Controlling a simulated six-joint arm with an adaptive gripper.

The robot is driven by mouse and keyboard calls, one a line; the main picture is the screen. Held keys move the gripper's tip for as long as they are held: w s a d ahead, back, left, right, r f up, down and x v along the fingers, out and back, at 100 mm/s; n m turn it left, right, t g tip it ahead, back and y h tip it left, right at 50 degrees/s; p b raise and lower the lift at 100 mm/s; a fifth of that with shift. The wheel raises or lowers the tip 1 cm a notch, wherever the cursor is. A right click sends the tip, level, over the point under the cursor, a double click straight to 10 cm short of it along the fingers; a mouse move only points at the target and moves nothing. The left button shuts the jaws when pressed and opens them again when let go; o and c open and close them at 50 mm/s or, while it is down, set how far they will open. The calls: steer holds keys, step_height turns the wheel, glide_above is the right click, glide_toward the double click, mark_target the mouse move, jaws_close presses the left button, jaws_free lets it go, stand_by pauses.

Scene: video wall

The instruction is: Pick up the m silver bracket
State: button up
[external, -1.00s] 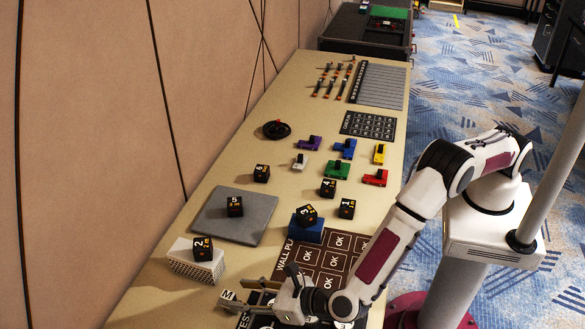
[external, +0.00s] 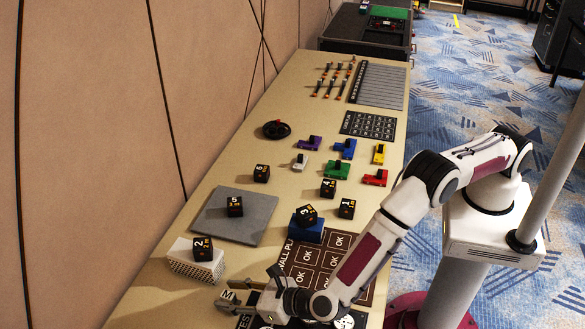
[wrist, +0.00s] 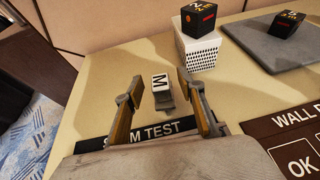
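The m silver bracket (wrist: 161,93) is a small grey piece with a white face marked M. In the wrist view it sits between the two fingers of my gripper (wrist: 159,82), with a gap on both sides. My gripper is open around it and not touching it. In the external view the bracket (external: 228,297) is at the near end of the table, at the fingertips of my gripper (external: 240,298). Its lower part is partly hidden there by the fingers.
A black strip reading M TEST (wrist: 160,132) lies under the gripper. A white perforated box (wrist: 199,48) with a black numbered cube (wrist: 198,19) stands beyond, to the right. A grey pad (wrist: 285,48) and a dark OK board (wrist: 297,145) lie further right.

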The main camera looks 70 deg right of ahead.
steer(key=shift+w+f, duration=0.25)
steer(key=shift+w, duration=0.4)
jaws_close()
